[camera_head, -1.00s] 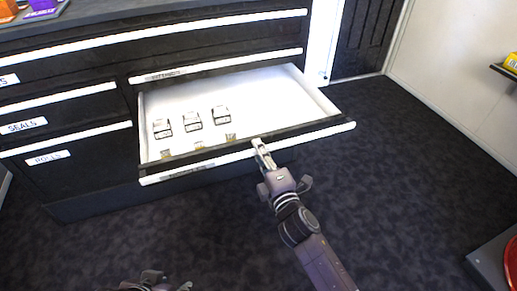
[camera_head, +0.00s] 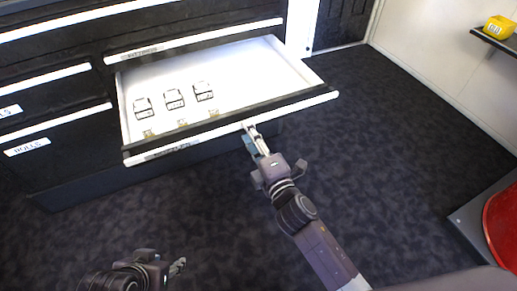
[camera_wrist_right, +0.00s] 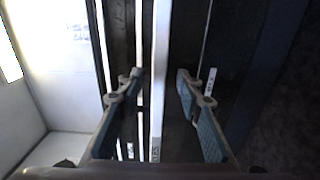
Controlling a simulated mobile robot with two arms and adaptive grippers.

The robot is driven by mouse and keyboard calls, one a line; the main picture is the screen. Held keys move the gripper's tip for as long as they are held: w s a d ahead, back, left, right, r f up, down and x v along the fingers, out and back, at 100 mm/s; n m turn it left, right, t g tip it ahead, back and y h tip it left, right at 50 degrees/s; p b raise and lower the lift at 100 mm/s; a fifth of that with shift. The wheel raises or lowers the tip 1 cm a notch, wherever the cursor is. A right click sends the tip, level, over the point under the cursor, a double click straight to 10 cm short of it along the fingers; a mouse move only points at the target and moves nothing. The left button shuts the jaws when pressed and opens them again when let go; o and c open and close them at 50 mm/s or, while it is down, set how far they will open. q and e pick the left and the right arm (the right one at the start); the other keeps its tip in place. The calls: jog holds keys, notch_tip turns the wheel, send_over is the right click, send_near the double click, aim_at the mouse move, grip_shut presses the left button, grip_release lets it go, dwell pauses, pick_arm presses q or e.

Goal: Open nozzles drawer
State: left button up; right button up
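An open drawer (camera_head: 290,70) with a white interior and a black front extends from the dark cabinet in the head view. The label on its front is too blurred to read. A pale handle strip (camera_head: 235,127) runs along the front and also shows in the right wrist view (camera_wrist_right: 161,60). My right gripper (camera_head: 248,130) is at this strip. In the right wrist view its fingers (camera_wrist_right: 160,77) are apart, one on each side of the strip; contact is unclear. My left gripper (camera_head: 178,267) is low at the left, away from the cabinet; its opening is unclear.
Several small boxed items (camera_head: 174,98) lie in the drawer. Closed drawers, one labelled ROLLS (camera_head: 27,147), are at left. A red round object (camera_head: 503,228) stands at right, and a yellow item (camera_head: 498,27) sits on a wall shelf. Dark floor in front is clear.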

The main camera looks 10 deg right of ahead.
jog(key=v, duration=0.7)
jog(key=shift+s, duration=0.15)
